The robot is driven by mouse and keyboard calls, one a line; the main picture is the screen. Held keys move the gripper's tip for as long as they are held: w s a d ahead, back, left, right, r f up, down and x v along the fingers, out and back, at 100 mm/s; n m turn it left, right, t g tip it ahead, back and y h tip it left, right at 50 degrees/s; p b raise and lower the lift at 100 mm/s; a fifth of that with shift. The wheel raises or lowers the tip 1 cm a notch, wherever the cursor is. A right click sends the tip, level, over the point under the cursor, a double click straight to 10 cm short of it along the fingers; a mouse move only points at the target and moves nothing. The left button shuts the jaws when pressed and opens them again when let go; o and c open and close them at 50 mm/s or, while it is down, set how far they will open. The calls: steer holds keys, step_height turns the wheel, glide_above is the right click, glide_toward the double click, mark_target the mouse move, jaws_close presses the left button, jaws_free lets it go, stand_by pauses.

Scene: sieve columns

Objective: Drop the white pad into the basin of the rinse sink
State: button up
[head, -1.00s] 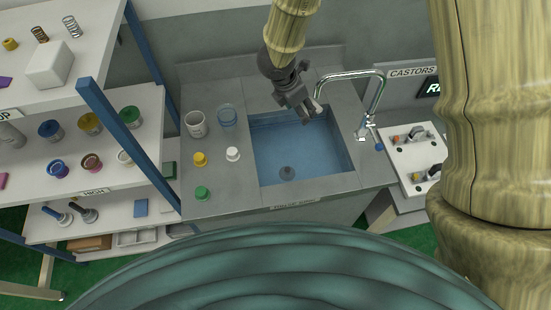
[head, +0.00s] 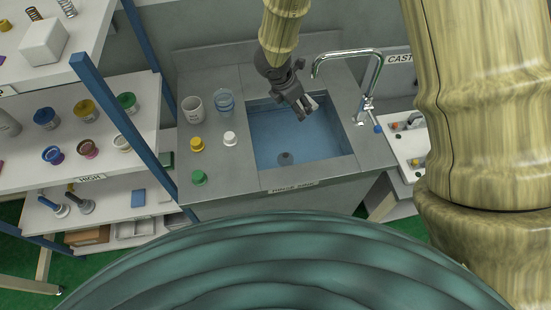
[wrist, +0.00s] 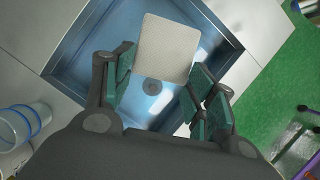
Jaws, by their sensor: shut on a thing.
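The white pad (wrist: 168,48) is a pale, flat, rounded square in the wrist view. It sits between the fingers of my gripper (wrist: 161,78), which is shut on it. The rinse sink has a blue basin (head: 272,128) with a round dark drain (head: 285,158) at the bottom. In the head view my gripper (head: 307,107) hangs over the back right part of the basin. The pad is hard to make out there. In the wrist view the basin (wrist: 85,50) and the drain (wrist: 152,86) lie below the pad.
A chrome tap (head: 368,85) arches just right of my gripper. Shelves stand further left.

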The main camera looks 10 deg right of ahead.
steer(key=o, duration=0.8)
steer(key=shift+w+f, duration=0.3)
steer(key=shift+w, duration=0.1)
steer(key=shift+c, duration=0.2)
steer(key=v, duration=1.2)
steer(key=shift+s+r, duration=0.2)
steer(key=shift+s, duration=0.1)
steer(key=shift+a, duration=0.1)
